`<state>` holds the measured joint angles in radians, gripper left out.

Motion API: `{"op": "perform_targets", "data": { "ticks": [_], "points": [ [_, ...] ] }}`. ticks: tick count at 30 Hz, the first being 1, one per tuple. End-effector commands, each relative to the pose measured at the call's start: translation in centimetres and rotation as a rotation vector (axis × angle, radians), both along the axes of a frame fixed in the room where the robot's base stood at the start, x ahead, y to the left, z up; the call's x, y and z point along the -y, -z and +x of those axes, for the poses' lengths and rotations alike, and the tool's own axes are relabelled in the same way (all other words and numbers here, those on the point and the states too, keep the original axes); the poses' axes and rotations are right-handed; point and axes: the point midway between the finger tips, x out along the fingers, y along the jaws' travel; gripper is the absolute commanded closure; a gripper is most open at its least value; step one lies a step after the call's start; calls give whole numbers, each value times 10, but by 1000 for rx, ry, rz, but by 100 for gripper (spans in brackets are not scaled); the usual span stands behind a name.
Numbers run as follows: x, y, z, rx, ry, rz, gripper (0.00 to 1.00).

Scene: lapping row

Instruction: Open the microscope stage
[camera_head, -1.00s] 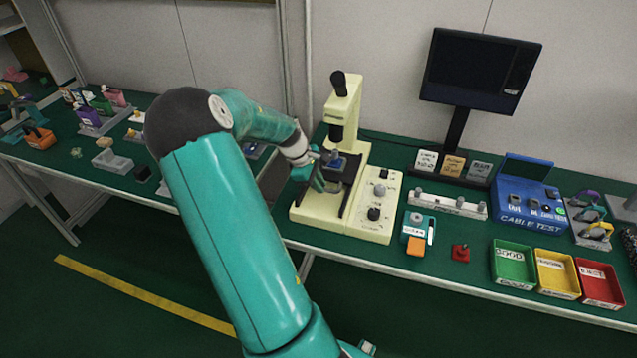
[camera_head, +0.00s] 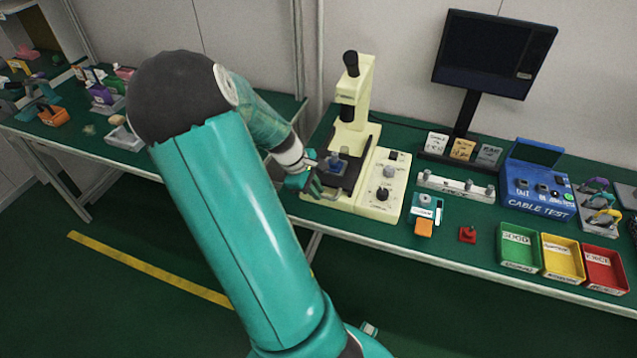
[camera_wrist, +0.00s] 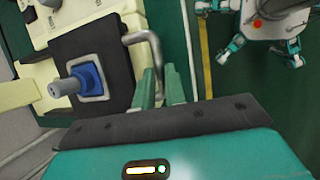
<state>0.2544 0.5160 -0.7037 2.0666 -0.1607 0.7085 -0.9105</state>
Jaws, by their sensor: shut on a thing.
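The cream microscope (camera_head: 361,88) stands on the green bench, centre. Its dark stage (camera_head: 352,177) sits low on the base and carries a blue block with a grey knob (camera_head: 336,163). In the wrist view the stage (camera_wrist: 115,59) lies left of my fingers, with the blue block (camera_wrist: 86,81) on it. A bent metal handle (camera_wrist: 133,39) runs along the stage's edge. My gripper (camera_head: 305,184) is at the stage's front left side, shut on the handle. Its green fingers (camera_wrist: 160,88) close around the handle's end, which they partly hide.
A cream control box (camera_head: 380,190) with knobs adjoins the microscope's right. Further right are a metal bar with pegs (camera_head: 455,187), a blue cable tester (camera_head: 537,193) and green, yellow and red trays (camera_head: 563,262). A monitor (camera_head: 494,52) stands behind. Open floor lies before the bench.

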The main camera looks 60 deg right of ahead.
Motion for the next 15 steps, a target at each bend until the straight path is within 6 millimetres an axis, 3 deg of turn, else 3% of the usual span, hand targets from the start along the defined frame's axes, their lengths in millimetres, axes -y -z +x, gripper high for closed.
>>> {"op": "perform_targets", "data": {
  "ticks": [6,7,9,15],
  "points": [
    [-5,1,0,-5,2,12,100],
    [-5,1,0,-5,1,12,82],
    [-5,1,0,-5,1,11,68],
    [-4,1,0,-3,2,9,66]
  ]
}}
